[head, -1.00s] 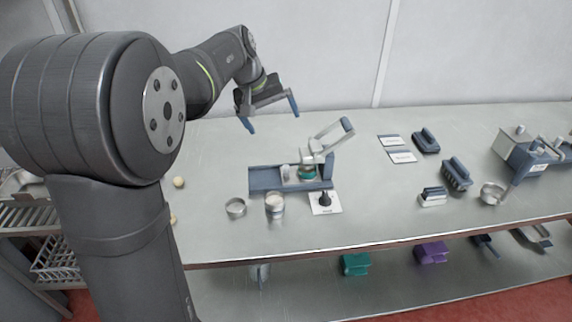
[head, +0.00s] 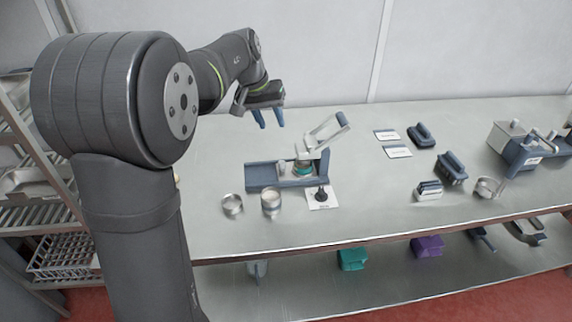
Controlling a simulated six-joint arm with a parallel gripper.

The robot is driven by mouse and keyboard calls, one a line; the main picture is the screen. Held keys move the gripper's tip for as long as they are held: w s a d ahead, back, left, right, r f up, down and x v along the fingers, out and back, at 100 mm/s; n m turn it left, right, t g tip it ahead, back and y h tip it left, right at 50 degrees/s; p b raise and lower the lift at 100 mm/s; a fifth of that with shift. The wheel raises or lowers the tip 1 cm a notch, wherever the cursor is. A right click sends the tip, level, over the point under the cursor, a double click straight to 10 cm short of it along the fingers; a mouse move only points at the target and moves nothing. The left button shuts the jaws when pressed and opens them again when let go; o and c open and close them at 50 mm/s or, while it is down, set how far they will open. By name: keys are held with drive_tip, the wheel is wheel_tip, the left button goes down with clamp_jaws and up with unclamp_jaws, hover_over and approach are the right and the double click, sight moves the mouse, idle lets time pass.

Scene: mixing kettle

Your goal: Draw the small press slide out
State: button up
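The small press (head: 322,160) stands on the bench left of the middle of the head view. Its pale lever (head: 328,130) is raised and tilts up to the right. A long blue-grey slide or base part (head: 262,177) reaches out to the left of the press; where slide and base divide is too small to tell. A teal round piece (head: 302,170) sits under the press head. My gripper (head: 272,127) is above and behind the press's left end, apart from it. Its two blue fingers point down with a gap between them, and nothing shows in it.
A metal ring (head: 232,205) and a filled metal cup (head: 271,203) stand in front of the press. A dark tamper-like piece (head: 321,193) stands on a white card (head: 318,203). Labelled cards (head: 397,152), blue-handled tools (head: 450,168) and another machine (head: 517,148) are to the right.

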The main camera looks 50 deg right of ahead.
sight(281, 162)
drive_tip(key=d+f+m+y, duration=0.1)
drive_tip(key=f+m, duration=0.2)
drive_tip(key=m, duration=0.1)
drive_tip(key=d+f+m+y, duration=0.1)
drive_tip(key=d+f+m, duration=0.1)
drive_tip(key=f+m, duration=0.1)
drive_tip(key=d+f+m+t+y, duration=0.1)
drive_tip(key=f+m, duration=0.2)
drive_tip(key=m, duration=0.2)
drive_tip(key=shift+d+m, duration=0.15)
drive_tip(key=shift+m, duration=0.25)
drive_tip(key=shift+s+d+f+m, duration=0.15)
drive_tip(key=shift+f+m, duration=0.3)
drive_tip(key=shift+m, duration=0.25)
drive_tip(key=shift+f, duration=4.1)
drive_tip(key=shift+f, duration=0.1)
drive_tip(key=c, duration=0.7)
